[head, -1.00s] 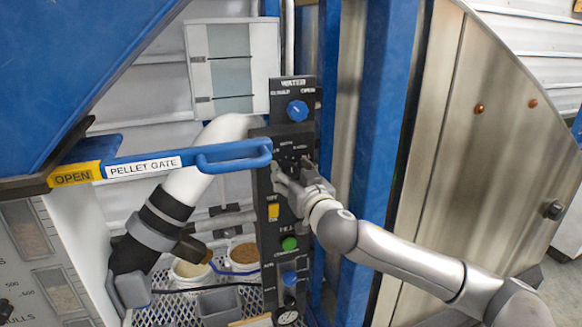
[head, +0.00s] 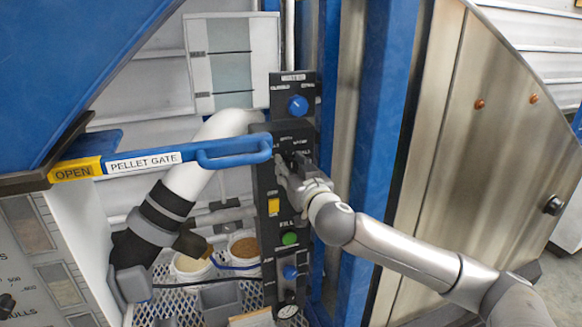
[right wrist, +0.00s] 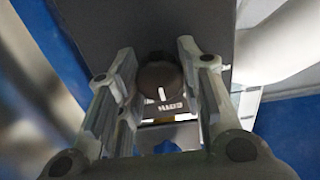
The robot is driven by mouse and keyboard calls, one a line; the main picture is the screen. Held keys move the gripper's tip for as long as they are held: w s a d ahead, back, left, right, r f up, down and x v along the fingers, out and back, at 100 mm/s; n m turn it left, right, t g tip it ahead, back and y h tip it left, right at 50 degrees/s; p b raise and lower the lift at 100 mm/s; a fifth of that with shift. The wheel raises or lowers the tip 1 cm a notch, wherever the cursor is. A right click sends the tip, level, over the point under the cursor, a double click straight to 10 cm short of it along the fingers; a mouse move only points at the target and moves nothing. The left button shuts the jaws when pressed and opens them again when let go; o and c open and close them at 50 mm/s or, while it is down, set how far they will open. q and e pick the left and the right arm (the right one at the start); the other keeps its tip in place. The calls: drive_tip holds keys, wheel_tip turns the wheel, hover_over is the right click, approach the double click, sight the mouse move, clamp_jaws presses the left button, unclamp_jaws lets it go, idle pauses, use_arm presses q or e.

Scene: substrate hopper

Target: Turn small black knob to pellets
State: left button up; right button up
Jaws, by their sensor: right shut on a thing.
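The small black knob (right wrist: 160,80) is round with a white pointer line, in the middle of the right wrist view. In the head view the right gripper (head: 292,166) is at the black control panel (head: 262,180), below the blue water knob (head: 297,106), and mostly hides the small knob. My left gripper is not in view.
The blue pellet gate handle (head: 235,150) reaches across just left of my right gripper. A yellow switch (head: 273,207) and a green button (head: 289,239) sit below on the panel. A blue post (head: 385,130) stands to the right. Buckets (head: 190,268) are lower left.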

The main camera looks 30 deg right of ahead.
drive_tip(key=shift+n, duration=0.3)
drive_tip(key=n, duration=0.3)
drive_tip(key=shift+p, duration=0.35)
drive_tip(key=n+p, duration=0.1)
drive_tip(key=n, duration=0.2)
drive_tip(key=shift+n, duration=0.3)
drive_tip(key=n+p, duration=0.2)
drive_tip(key=n, duration=0.2)
drive_tip(key=shift+n, duration=0.3)
drive_tip(key=shift+a+f+n+p, duration=0.1)
drive_tip(key=shift+n+p, duration=0.65)
drive_tip(key=shift+n, duration=1.25)
drive_tip(key=o, duration=1)
